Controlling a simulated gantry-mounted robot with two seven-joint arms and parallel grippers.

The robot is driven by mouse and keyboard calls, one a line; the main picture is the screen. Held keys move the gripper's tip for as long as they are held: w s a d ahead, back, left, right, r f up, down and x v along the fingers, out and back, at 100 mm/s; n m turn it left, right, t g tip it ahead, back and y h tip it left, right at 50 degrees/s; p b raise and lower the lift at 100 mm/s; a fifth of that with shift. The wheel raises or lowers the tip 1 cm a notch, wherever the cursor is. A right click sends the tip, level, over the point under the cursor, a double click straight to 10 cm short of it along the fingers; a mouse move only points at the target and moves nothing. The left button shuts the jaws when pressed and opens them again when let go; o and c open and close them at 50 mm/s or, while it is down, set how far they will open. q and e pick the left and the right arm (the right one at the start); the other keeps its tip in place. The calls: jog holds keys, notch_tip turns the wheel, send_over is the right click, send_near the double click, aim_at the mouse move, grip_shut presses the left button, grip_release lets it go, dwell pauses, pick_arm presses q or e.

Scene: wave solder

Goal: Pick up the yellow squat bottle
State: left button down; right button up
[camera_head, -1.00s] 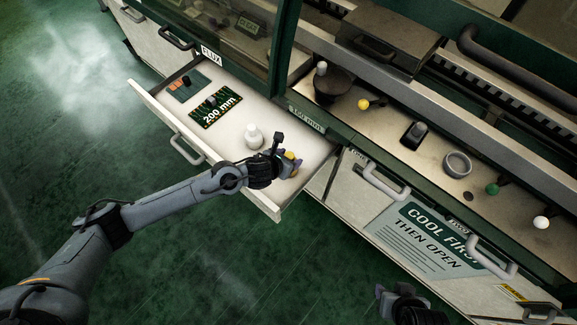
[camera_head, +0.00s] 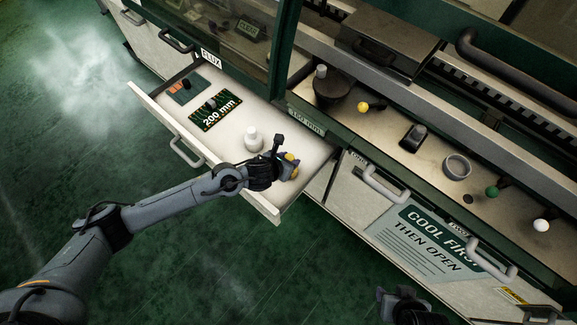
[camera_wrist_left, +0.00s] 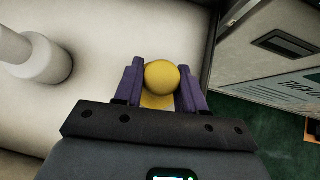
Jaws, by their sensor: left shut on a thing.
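The yellow squat bottle (camera_wrist_left: 161,76) sits between the two purple fingers of my left gripper (camera_wrist_left: 158,88) in the left wrist view. The fingers are shut on its sides. In the head view the yellow bottle (camera_head: 290,157) shows only in part, because my left gripper (camera_head: 288,167) covers the rest. Both are at the near right end of the open white drawer (camera_head: 262,199). I cannot tell whether the bottle still touches the drawer floor. My right gripper (camera_head: 384,303) is dark and partly cut off at the bottom edge, and its finger state is unclear.
A white bottle (camera_head: 253,139) stands in the drawer close to my left gripper. The counter (camera_head: 440,165) with knobs and a ring (camera_head: 457,166) rises on the right.

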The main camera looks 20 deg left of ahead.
pick_arm(q)
jog(key=shift+s+r+p, duration=0.25)
jog(key=shift+r+p, duration=0.4)
jog(key=shift+r, duration=0.05)
jog(key=shift+w+r+p, duration=0.1)
jog(key=shift+r+p, duration=0.25)
jog(key=shift+r, duration=0.15)
jog(key=shift+r+p, duration=0.75)
jog(key=shift+r, duration=0.45)
